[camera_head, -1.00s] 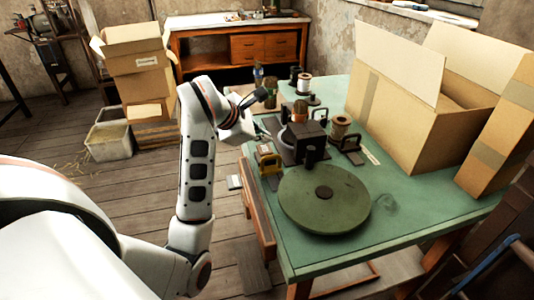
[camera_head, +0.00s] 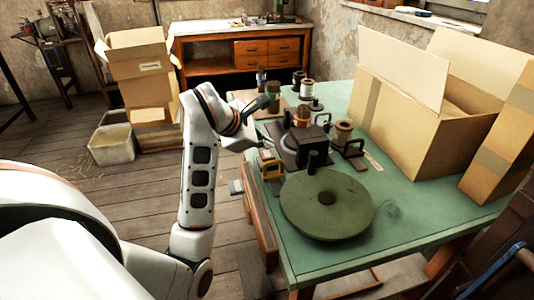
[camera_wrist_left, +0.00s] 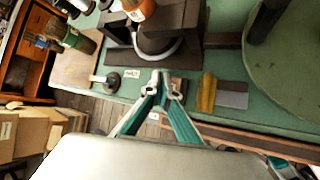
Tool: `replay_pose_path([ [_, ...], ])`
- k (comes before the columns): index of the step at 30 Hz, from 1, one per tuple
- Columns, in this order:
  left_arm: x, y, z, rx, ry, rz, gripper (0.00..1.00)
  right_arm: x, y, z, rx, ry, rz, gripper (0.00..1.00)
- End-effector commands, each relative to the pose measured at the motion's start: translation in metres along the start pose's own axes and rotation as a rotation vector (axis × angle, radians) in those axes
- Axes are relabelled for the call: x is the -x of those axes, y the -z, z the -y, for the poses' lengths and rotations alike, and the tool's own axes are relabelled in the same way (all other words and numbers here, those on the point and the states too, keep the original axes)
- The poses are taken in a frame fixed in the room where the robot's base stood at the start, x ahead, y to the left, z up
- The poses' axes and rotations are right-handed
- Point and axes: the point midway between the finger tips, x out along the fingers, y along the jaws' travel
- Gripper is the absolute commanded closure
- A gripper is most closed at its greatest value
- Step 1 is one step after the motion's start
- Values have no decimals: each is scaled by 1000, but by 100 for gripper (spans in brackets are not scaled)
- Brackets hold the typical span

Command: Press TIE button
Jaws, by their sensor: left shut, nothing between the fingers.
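My left gripper (camera_wrist_left: 163,86) is shut and empty at the near edge of the green table in the left wrist view. Its fingertips point toward the base of a dark press (camera_wrist_left: 155,40). In the head view, my wrist is above the table's left edge and mostly hides the gripper. A small round black knob (camera_wrist_left: 112,83) stands left of the fingertips. A small white label (camera_wrist_left: 132,74) lies between them, its lettering too small to read. I cannot tell which part is the TIE button. The press (camera_head: 306,143) also shows in the head view. My right gripper is not in view.
A large green disc (camera_head: 300,212) with an upright knob lies at the table's front. A yellow-handled block (camera_wrist_left: 207,92) sits right of my fingers. Open cardboard boxes (camera_head: 425,130) fill the table's right side. Spools and jars stand at the back.

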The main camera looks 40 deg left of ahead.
Motion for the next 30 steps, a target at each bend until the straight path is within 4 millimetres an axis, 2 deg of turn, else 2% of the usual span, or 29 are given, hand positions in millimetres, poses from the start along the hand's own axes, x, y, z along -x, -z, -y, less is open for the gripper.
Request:
replay_pose_path([
  [16, -1, 1, 1, 0, 0, -1, 100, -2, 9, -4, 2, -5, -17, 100],
  [30, -6, 4, 4, 0, 0, 0, 100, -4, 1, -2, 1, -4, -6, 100],
])
